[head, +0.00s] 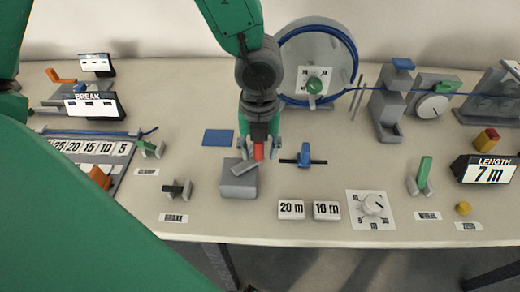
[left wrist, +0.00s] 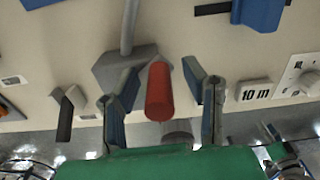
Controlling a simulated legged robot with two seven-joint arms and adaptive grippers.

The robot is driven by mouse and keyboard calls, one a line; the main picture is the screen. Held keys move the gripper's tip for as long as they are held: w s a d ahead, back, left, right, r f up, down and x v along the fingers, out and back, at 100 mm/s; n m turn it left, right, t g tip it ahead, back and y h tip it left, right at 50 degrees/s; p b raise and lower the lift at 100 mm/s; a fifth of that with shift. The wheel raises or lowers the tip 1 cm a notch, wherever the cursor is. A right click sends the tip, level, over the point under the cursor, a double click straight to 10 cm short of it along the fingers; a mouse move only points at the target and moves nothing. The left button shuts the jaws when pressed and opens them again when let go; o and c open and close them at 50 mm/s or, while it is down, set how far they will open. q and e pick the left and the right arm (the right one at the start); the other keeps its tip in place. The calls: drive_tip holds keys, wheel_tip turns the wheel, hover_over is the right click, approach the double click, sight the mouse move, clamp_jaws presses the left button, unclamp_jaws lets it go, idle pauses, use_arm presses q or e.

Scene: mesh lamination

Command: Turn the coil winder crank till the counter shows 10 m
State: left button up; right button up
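The coil winder crank has a grey base block (head: 238,182) and a red handle (head: 259,151), near the middle of the table. My left gripper (head: 260,148) points down over the handle. In the left wrist view the two fingers stand apart on either side of the red handle (left wrist: 159,92), with gaps visible at both sides. The grey block (left wrist: 122,68) shows behind it. The counter (head: 490,170), a black box labelled LENGTH at the right, shows 7 m. My right gripper is not in view.
Tiles marked 20 m (head: 291,208) and 10 m (head: 326,210) and a white dial (head: 372,206) lie to the right of the crank. A blue-handled part (head: 304,156) stands close to the gripper's right. A large reel (head: 316,62) stands behind.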

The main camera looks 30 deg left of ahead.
use_arm(q)
drive_tip(key=shift+a, duration=0.15)
clamp_jaws()
drive_tip(key=shift+d, duration=0.2)
drive_tip(key=m+p, duration=0.1)
drive_tip(key=s+d+m+p, duration=0.1)
drive_tip(key=m, duration=0.1)
drive_tip(key=m+p, duration=0.1)
drive_tip(key=m, duration=0.1)
drive_tip(key=shift+s+d+r, duration=0.15)
drive_tip(key=shift+d, duration=0.25)
drive_tip(key=m+p, duration=0.1)
drive_tip(key=s+m+p, duration=0.1)
drive_tip(key=m, duration=0.1)
drive_tip(key=shift+s+d, duration=0.1)
drive_tip(key=shift+d, duration=0.3)
drive_tip(key=shift+s+d+m+p, duration=0.1)
drive_tip(key=shift+s+m+p, duration=0.15)
drive_tip(key=shift+m, duration=0.4)
drive_tip(key=shift+s+d+m+p, duration=0.15)
drive_tip(key=shift+m+p, duration=0.15)
drive_tip(key=shift+m, duration=0.35)
